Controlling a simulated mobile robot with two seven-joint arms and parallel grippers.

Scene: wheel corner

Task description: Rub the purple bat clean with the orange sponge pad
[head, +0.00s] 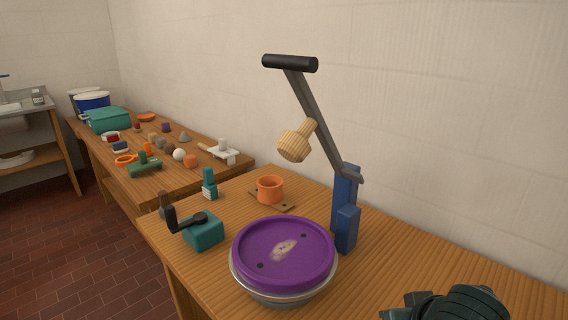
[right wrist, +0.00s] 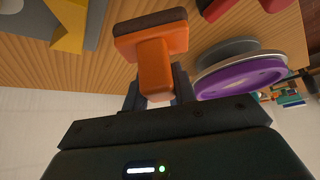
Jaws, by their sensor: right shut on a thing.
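The purple bat (head: 284,251) lies flat on the round grey wheel (head: 283,294) near the front of the table. A pale, whitish smear marks its middle, and a few small dark spots show on it. In the right wrist view the bat (right wrist: 240,77) is to the right of my right gripper and apart from it. My right gripper (right wrist: 158,92) is shut on the handle of the orange sponge pad (right wrist: 153,60); the pad's broad end with a dark face points away from the gripper. In the head view only dark parts of my right arm show at bottom right. My left gripper is not in view.
A blue post (head: 345,215) with a grey lever arm stands behind the bat's right side. A teal box with a black crank (head: 203,231) is left of it. An orange cup (head: 270,188) sits behind. A side table (head: 215,172) holds many small things.

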